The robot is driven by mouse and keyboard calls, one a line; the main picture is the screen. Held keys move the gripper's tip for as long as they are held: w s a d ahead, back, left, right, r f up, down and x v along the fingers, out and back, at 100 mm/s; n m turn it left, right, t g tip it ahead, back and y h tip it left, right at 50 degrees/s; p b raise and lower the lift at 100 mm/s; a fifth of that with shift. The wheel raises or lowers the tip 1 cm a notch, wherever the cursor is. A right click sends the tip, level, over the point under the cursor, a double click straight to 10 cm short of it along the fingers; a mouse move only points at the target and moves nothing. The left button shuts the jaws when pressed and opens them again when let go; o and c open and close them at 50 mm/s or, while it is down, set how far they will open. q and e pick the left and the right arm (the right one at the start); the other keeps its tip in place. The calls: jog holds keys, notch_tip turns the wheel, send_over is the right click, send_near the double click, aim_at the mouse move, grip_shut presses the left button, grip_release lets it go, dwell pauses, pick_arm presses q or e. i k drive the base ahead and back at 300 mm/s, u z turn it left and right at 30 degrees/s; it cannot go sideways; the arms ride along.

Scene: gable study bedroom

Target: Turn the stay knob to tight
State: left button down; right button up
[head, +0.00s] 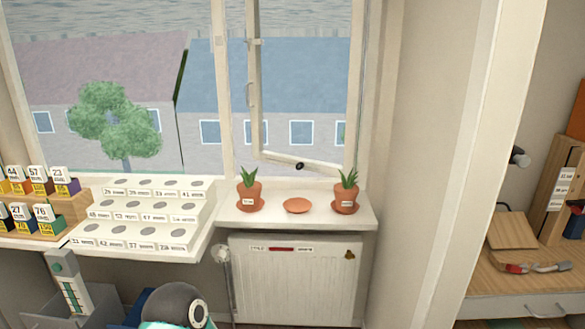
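The window casement (255,75) stands open above the sill, with a handle on its upright. A pale bar (320,168) runs along its bottom toward the right side of the window frame. A small dark knob (299,166), which looks like the stay knob, sits on this bar. It is too small to tell how far it is turned, and no marking is readable on it. Neither of my grippers shows in the head view, and nothing touches the knob.
Potted plants stand on the sill (325,219) at left (249,192) and right (346,192), with an empty terracotta saucer (297,205) between. Below is a radiator (295,285) with a round valve (222,254). A labelled white stepped rack (140,215) stands left; a workbench (525,275) is right.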

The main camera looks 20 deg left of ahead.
aim_at(300, 166)
jog(key=u, duration=0.4)
jog(key=i, duration=0.7)
jog(key=u, duration=0.25)
